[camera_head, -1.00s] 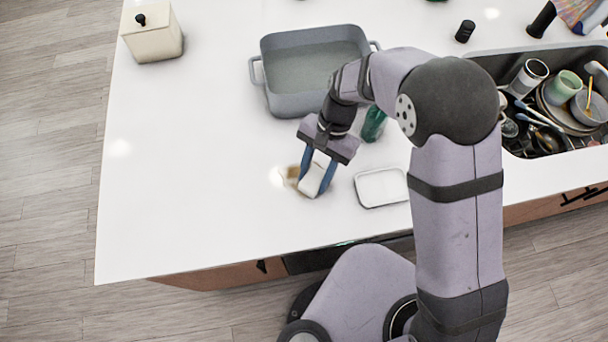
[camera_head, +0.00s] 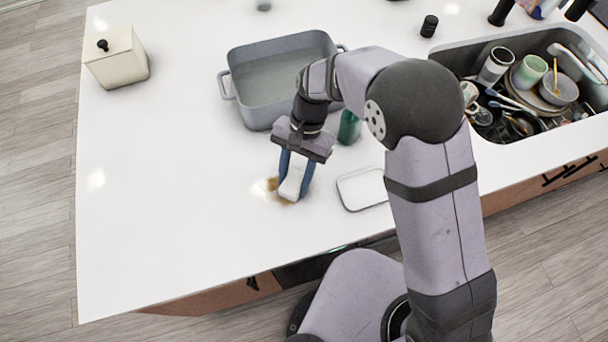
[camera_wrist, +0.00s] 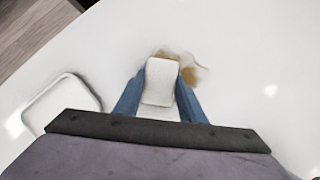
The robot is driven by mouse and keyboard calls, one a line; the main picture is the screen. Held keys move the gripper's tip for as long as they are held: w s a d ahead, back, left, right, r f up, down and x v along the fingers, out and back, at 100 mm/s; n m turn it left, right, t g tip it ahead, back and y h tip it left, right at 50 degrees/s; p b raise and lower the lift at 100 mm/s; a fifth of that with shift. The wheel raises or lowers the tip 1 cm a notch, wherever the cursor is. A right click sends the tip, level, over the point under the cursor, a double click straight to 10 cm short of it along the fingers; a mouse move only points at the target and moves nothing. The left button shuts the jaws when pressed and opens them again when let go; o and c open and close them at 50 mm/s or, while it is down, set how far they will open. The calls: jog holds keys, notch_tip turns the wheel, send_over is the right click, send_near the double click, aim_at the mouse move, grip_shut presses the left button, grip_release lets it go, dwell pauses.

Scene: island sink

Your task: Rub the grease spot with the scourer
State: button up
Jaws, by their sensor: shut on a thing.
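My gripper (camera_head: 295,178) is shut on a white, block-shaped scourer (camera_head: 291,187), with one blue finger on each side of it. The scourer also shows between the fingers in the wrist view (camera_wrist: 160,82). A brown grease spot (camera_head: 272,184) lies on the white worktop. In the wrist view the spot (camera_wrist: 190,68) shows beyond the scourer's far end and to its right. The scourer covers part of the spot. It looks low, at or near the surface; I cannot tell whether it touches.
A white tray (camera_head: 345,195) lies right of the gripper. A grey two-handled pan (camera_head: 250,108) and a green bottle (camera_head: 349,128) stand behind. A cream lidded box (camera_head: 118,70) is at the back left. A sink (camera_head: 455,58) full of dishes is at the right. The worktop's left side is clear.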

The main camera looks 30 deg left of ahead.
aim_at(259, 201)
jog(key=shift+s+a+f+b, duration=0.15)
jog(key=shift+s+a+b, duration=0.45)
jog(key=shift+s+a, duration=2.4)
jog(key=shift+w+a+r+p, duration=0.25)
jog(key=shift+w+a+p, duration=0.05)
jog(key=shift+w+p, duration=0.05)
jog(key=shift+w+a+f, duration=0.15)
jog(key=shift+w+a, duration=0.1)
jog(key=shift+w+d+p, duration=1.1)
jog(key=shift+w+d, duration=3.2)
jog(key=shift+d, duration=0.05)
notch_tip(259, 201, up, 8)
jog(key=p, duration=0.6)
